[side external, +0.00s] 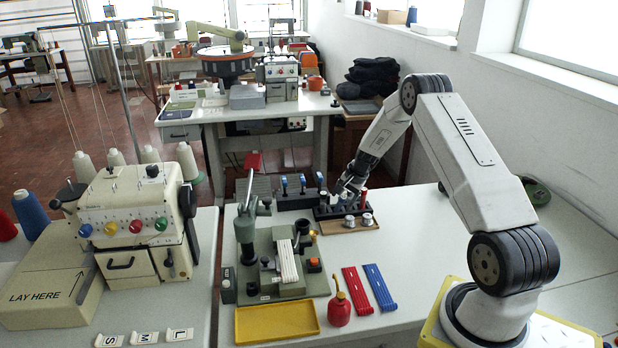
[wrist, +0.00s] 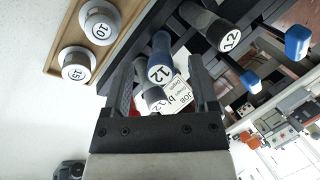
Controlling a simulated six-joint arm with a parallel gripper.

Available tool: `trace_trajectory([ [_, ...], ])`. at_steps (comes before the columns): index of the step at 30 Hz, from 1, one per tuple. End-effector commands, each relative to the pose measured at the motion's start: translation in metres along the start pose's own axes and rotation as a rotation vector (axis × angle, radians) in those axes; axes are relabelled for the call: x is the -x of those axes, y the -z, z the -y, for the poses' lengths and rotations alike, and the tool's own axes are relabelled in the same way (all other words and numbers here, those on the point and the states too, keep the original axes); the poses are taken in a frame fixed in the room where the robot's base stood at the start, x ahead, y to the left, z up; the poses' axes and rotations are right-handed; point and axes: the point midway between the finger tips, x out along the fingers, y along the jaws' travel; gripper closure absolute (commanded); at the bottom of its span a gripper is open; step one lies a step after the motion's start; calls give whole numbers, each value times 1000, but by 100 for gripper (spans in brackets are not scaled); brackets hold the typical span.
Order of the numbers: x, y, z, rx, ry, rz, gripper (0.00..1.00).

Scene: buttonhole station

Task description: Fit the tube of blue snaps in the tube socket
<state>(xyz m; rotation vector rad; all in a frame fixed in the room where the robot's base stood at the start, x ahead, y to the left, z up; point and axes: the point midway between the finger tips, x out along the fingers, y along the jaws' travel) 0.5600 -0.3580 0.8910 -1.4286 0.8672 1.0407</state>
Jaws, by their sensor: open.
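In the wrist view my gripper (wrist: 160,66) is open. Between and beyond its fingers is a blue tube (wrist: 160,46) with a white end marked 12. I cannot tell whether either finger touches it. A dark tube (wrist: 205,18), also marked 12, stands to its right. Another tube (wrist: 148,94) with a pale end is nearer, partly behind a card. In the side external view my gripper (side external: 348,191) is low over the black rack (side external: 326,213), hiding some of its contents. A red tube (side external: 364,196) stands there. I cannot make out the tube socket for certain.
A wooden tray (wrist: 67,38) holds white-topped pieces marked 10 and 15. Blue-handled tools (side external: 303,183) stand left of the rack. A green press (side external: 275,262), red and blue strips (side external: 372,287) and yellow tray (side external: 276,323) are in front.

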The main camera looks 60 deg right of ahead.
Motion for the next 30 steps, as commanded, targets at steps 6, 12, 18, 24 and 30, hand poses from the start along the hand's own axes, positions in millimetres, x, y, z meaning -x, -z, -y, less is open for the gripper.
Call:
trace_trajectory([
  [6, -23, -1, 1, 0, 0, 0, 24],
  [12, -32, -1, 1, 0, 2, -2, 24],
  [18, -32, -1, 1, 0, 2, -2, 24],
  [24, -32, -1, 1, 0, 2, -1, 24],
  [30, -32, -1, 1, 0, 1, -1, 53],
])
